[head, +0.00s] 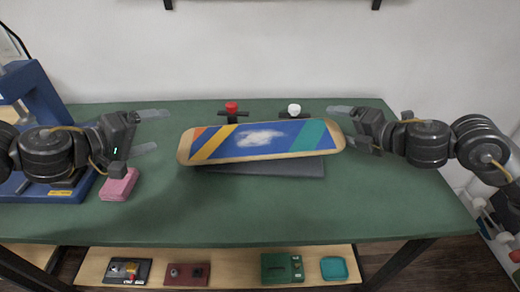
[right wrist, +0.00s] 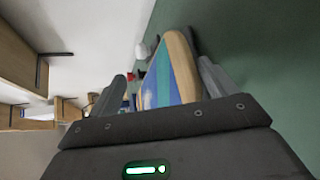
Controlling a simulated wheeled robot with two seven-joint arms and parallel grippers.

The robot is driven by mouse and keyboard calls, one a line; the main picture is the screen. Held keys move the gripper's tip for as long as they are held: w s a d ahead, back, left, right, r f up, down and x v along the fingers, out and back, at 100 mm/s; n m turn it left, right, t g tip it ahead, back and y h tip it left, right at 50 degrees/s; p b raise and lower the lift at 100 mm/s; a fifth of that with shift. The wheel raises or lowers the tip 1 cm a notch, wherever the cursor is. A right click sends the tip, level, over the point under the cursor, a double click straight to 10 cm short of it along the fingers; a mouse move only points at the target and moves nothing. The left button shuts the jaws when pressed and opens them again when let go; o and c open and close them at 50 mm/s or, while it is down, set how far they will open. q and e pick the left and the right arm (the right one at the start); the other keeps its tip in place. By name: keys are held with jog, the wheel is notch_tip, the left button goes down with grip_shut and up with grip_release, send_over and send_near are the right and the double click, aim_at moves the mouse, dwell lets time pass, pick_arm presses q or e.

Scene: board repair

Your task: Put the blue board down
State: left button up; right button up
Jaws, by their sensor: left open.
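The blue board (head: 285,133), a skateboard deck with a white cloud and orange, yellow and teal stripes, lies over a dark grey slab (head: 270,169) in the middle of the table. It is turned slightly against the slab, its right end further back; I cannot tell how fully it rests there. My right gripper (head: 342,126) is open around the board's right end. In the right wrist view the board (right wrist: 172,75) lies between the spread fingers, with a gap on the left one. My left gripper (head: 154,131) is open and empty, left of the board and apart from it.
The green table (head: 390,200) is clear in front. Behind the board stand a red-topped piece (head: 231,107) and a white-topped piece (head: 294,109). A pink block (head: 119,186) and a blue press (head: 35,95) are at left. A shelf (head: 220,268) below holds several small items.

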jog(key=shift+d+r, duration=0.1)
jog(key=v, duration=1.2)
dwell(0.4)
